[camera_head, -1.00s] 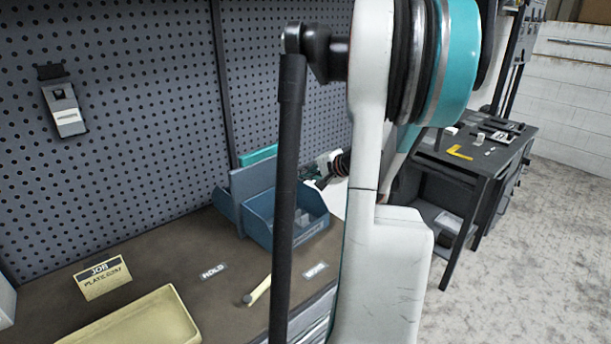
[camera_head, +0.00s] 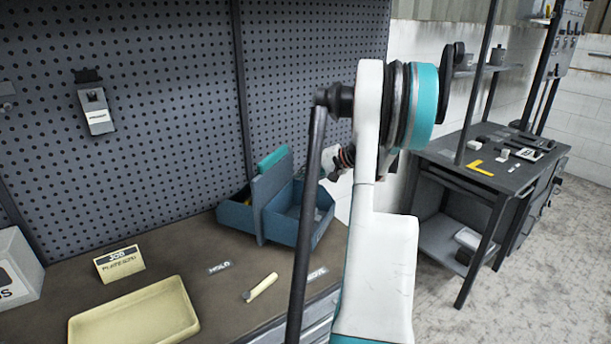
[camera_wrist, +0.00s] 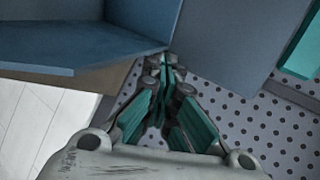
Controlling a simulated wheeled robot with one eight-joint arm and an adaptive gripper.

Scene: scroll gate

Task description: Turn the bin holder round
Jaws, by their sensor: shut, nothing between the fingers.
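The bin holder (camera_head: 272,206) stands on the brown bench near the pegboard. It has an upright blue-grey panel, a teal bar (camera_head: 272,158) on top and a blue bin on each side. My gripper (camera_head: 326,172) is at the holder's right rear, partly hidden by my arm. In the wrist view my gripper (camera_wrist: 165,64) is shut and empty, its tips close to the bin wall (camera_wrist: 85,42) and panel (camera_wrist: 215,45). I cannot tell whether they touch.
The pegboard (camera_head: 150,120) rises behind the bench. A cream tray (camera_head: 135,318), a job sign (camera_head: 118,262) and a pale-handled tool (camera_head: 260,288) lie in front and left of the holder. A dark side table (camera_head: 490,165) stands at the right, with open floor before it.

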